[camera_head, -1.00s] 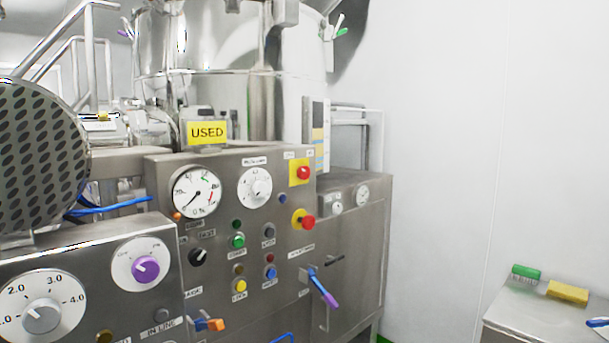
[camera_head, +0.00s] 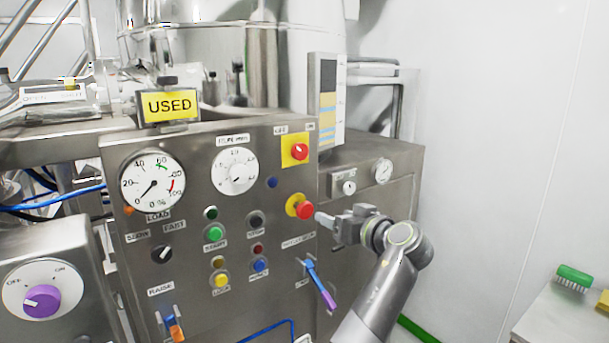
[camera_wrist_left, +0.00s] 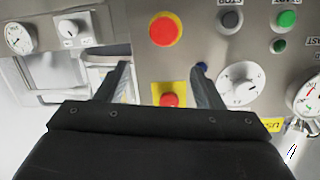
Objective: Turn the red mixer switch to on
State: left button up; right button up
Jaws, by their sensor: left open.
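The red mixer switch (camera_head: 299,152) is a small red knob on a yellow plate at the panel's upper right, with small labels above it. In the left wrist view, which shows the panel upside down, the red switch (camera_wrist_left: 170,99) on its yellow plate lies between my finger lines, low in the picture. My left gripper (camera_head: 325,219) is below and right of the switch, beside the red stop button, apart from the switch. Its open, empty fingers (camera_wrist_left: 160,67) show in the wrist view. The switch's exact pointing is too small to tell. My right gripper is not in view.
A red mushroom button (camera_head: 305,210) on a yellow base sits just below the switch. A white dial (camera_head: 236,171) is to its left, and a blue-purple lever (camera_head: 319,284) sticks out below. A yellow USED sign (camera_head: 170,105) stands on top. Free room lies right of the cabinet.

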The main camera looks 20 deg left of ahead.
pick_arm(q)
jog(key=s+d+r+n+y, duration=0.2)
jog(key=d+r+n, duration=0.1)
jog(key=r, duration=0.8)
jog(key=p, duration=0.8)
send_near(302, 152)
jog(key=x, duration=0.8)
jog(key=shift+w+a, duration=0.3)
jog(key=shift+a, duration=0.05)
jog(key=shift+f, duration=0.1)
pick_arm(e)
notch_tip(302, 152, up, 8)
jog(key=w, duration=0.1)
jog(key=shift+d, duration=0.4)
pick_arm(q)
jog(key=c, duration=1)
jog(key=shift+o, duration=0.2)
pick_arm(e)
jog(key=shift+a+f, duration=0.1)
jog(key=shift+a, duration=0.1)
